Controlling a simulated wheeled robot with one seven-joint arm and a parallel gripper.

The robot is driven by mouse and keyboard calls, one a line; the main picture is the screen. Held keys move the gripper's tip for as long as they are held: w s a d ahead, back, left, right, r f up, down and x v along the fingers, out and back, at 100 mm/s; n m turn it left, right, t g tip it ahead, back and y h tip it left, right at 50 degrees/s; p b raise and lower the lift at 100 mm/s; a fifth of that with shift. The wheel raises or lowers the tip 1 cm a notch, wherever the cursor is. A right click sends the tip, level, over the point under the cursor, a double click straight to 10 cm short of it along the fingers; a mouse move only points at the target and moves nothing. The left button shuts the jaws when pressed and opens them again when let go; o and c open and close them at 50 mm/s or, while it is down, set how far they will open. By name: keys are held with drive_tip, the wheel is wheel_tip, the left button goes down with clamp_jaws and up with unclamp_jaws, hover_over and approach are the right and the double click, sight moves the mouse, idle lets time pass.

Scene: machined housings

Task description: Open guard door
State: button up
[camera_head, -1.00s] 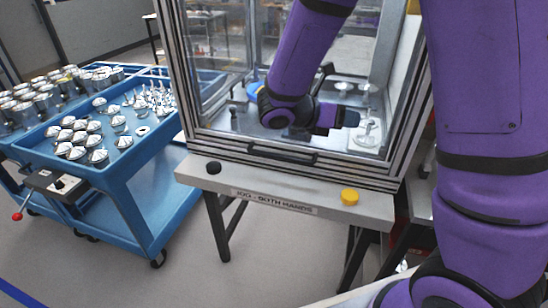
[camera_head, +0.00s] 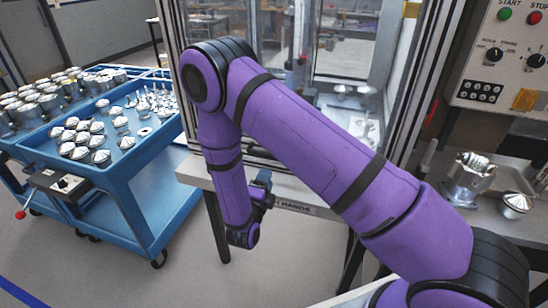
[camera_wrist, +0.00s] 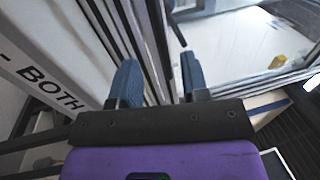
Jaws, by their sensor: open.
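The guard door (camera_head: 258,157) is the glazed panel with striped metal framing on the front of the machine; my arm crosses much of it in the head view. Its framing (camera_wrist: 112,35) runs past the fingers in the wrist view. A dark bar (camera_wrist: 175,33), which looks like the door handle, lies beyond the gap between the fingers; I cannot tell whether it touches either finger. The handle is hidden behind my arm in the head view. My gripper (camera_head: 265,182) hangs low in front of the door's bottom edge. It is open, with blue fingers (camera_wrist: 158,76) apart and nothing held.
A ledge (camera_head: 310,197) lettered "BOTH HANDS" juts out below the door. A blue cart (camera_head: 110,180) with metal parts stands left. A control panel (camera_head: 507,70) and loose machined parts (camera_head: 468,178) are at right. Floor between cart and machine is clear.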

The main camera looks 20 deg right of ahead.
drive_tip(key=x, duration=1)
drive_tip(key=shift+w+f, duration=0.15)
drive_tip(key=shift+w, duration=0.2)
clamp_jaws()
